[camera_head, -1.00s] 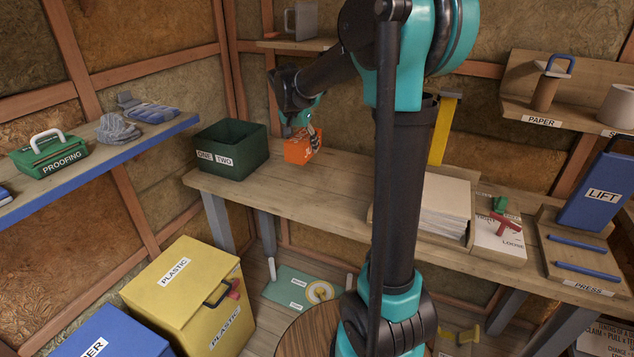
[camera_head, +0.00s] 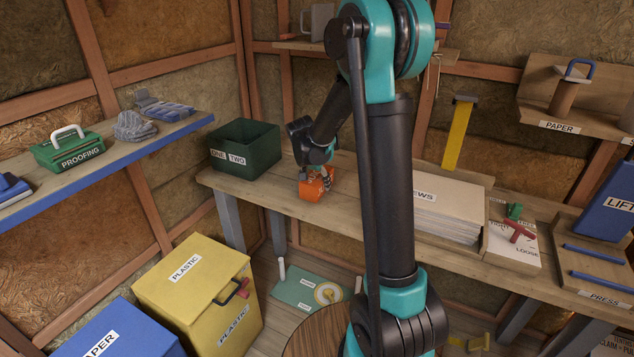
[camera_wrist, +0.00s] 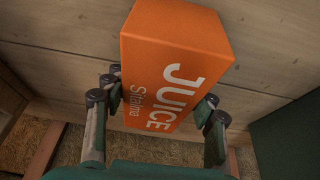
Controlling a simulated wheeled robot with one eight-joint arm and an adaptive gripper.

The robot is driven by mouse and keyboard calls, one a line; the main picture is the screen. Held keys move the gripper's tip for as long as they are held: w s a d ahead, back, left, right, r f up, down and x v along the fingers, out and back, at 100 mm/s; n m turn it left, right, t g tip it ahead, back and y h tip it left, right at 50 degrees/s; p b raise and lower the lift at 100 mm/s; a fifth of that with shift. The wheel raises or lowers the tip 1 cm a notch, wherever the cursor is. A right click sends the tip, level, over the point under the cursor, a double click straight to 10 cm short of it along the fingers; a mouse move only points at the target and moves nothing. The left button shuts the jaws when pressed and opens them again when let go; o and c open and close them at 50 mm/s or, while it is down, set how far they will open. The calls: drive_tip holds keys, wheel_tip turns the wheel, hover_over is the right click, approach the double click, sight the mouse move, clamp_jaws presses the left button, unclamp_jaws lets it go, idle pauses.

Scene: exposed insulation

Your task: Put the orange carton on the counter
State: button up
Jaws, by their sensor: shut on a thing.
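The orange carton (camera_head: 312,188), marked JUICE in the wrist view (camera_wrist: 178,60), is held in my gripper (camera_head: 322,172). My gripper's fingers (camera_wrist: 160,105) are shut on the carton from both sides in the wrist view. The wooden counter (camera_head: 350,212) runs along the back wall. The carton is over or on the counter's left part, near its front edge and right of the green bin. I cannot tell whether its underside touches the wood.
The open green bin (camera_head: 262,160), labelled ONE and TWO, stands at the counter's left end. A paper stack (camera_head: 450,215) and a board with red and green pieces (camera_head: 515,245) are farther right. A yellow box (camera_head: 190,290) stands on the floor.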

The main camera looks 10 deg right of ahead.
drive_tip(key=o, duration=0.9)
drive_tip(key=shift+f, duration=0.1)
drive_tip(key=shift+o, duration=0.2)
drive_tip(key=v, duration=1.1)
drive_tip(key=shift+s+a+r, duration=0.1)
drive_tip(key=shift+r, duration=0.25)
drive_tip(key=shift+s+r, duration=0.15)
drive_tip(key=s+d+f+n+y, duration=0.1)
drive_tip(key=s+f, duration=0.3)
drive_tip(key=s, duration=0.5)
drive_tip(key=s+d+f+n, duration=0.3)
drive_tip(key=s+f, duration=0.1)
drive_tip(key=s, duration=0.5)
drive_tip(key=s+d+f+n+y, duration=0.1)
drive_tip(key=s+d+f+n, duration=0.2)
drive_tip(key=s, duration=0.6)
drive_tip(key=shift+f+t+y, duration=0.3)
drive_tip(key=shift+f, duration=0.3)
drive_tip(key=shift+d, duration=0.1)
